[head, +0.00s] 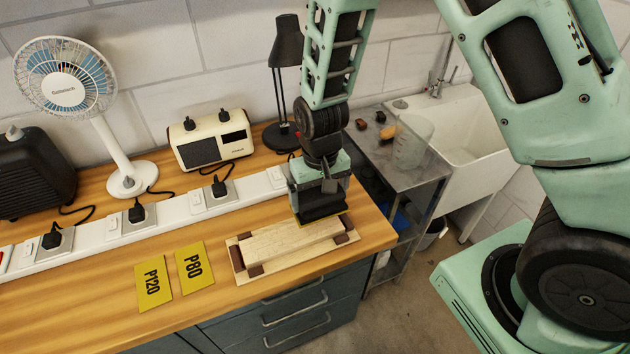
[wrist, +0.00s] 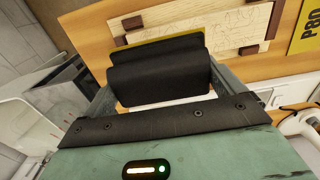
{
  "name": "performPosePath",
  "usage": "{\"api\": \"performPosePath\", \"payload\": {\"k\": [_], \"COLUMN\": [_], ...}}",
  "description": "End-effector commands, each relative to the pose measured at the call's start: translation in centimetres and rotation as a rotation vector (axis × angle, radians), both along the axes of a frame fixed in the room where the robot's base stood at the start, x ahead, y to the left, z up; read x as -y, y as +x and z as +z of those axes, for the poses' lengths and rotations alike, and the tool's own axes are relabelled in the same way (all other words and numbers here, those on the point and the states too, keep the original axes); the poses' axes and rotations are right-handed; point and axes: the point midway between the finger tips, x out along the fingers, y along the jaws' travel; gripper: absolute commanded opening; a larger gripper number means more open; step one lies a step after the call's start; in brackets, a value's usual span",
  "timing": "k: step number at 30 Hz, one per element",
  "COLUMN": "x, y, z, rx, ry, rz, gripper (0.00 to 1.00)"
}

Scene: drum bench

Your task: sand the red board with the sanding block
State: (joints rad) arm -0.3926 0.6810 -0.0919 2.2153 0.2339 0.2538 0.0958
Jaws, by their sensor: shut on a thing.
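The board (head: 292,241) is pale wood, not red, and lies between dark brown corner blocks on a plywood base (head: 238,262) near the bench's front right edge. In the wrist view the board (wrist: 215,30) shows faint lines on its surface. My gripper (head: 320,195) is shut on the black sanding block (head: 322,211), which has a yellow underside edge. The sanding block also fills the middle of the wrist view (wrist: 160,75). It is at the board's back right end; I cannot tell whether it touches.
Yellow cards marked P120 (head: 153,284) and P80 (head: 194,270) lie left of the base. A white power strip (head: 170,216) with black plugs runs behind. A fan (head: 128,165), radio (head: 211,140) and black lamp (head: 285,85) stand farther back. A grey side table (head: 400,172) and sink (head: 470,130) are right.

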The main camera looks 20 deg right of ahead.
Motion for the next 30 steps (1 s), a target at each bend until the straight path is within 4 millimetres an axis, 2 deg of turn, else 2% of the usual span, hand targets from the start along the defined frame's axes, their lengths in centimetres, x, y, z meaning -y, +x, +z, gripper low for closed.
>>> {"api": "performPosePath", "payload": {"k": [21, 30], "x": [0.0, 0.0], "y": [0.0, 0.0], "z": [-5.8, -6.3], "rx": [0.000, 0.000], "ry": [0.000, 0.000], "rz": [0.001, 0.000], "gripper": [0.62, 0.62]}}
